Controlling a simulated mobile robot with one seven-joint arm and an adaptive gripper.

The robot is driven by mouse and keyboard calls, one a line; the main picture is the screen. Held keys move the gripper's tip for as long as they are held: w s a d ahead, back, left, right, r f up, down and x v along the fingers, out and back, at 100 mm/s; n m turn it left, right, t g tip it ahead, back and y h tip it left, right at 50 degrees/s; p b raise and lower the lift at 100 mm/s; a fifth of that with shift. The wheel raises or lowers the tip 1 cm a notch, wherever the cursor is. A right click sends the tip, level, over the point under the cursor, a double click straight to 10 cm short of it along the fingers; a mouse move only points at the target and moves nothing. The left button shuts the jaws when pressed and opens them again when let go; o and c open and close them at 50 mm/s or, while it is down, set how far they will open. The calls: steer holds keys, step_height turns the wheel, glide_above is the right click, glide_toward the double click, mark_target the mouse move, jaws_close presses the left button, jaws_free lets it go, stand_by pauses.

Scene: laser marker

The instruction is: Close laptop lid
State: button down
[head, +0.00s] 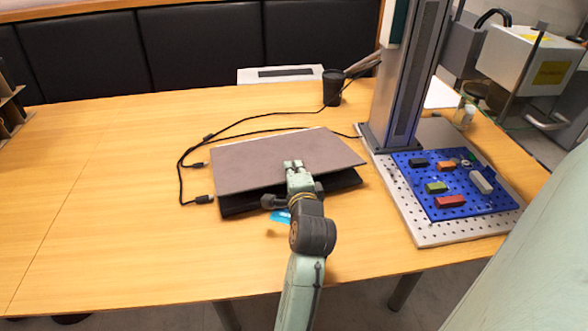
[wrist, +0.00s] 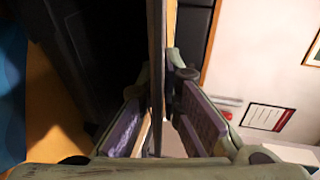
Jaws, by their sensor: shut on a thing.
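The laptop has a grey-brown lid (head: 255,160) tilted low over its black base (head: 235,205), with a gap between them at the front edge. My gripper (head: 293,168) is at the lid's front edge, near its middle. In the wrist view the lid (wrist: 157,50) shows edge-on as a thin strip between the two fingers of my gripper (wrist: 158,90), which are shut on it. The dark base (wrist: 95,50) is to the left of the lid there. The keyboard is hidden in the head view.
A laser marker column (head: 405,80) stands right of the laptop, beside a blue perforated plate (head: 415,172) with several coloured blocks. Black cables (head: 181,170) lie to the left. A black pen cup (head: 333,88) stands behind. The wooden table (head: 100,200) is clear at left.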

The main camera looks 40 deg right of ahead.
steer(key=shift+s+f, duration=0.25)
steer(key=shift+f, duration=0.85)
steer(key=c, duration=1.8)
jaws_free()
steer(key=shift+r, duration=0.15)
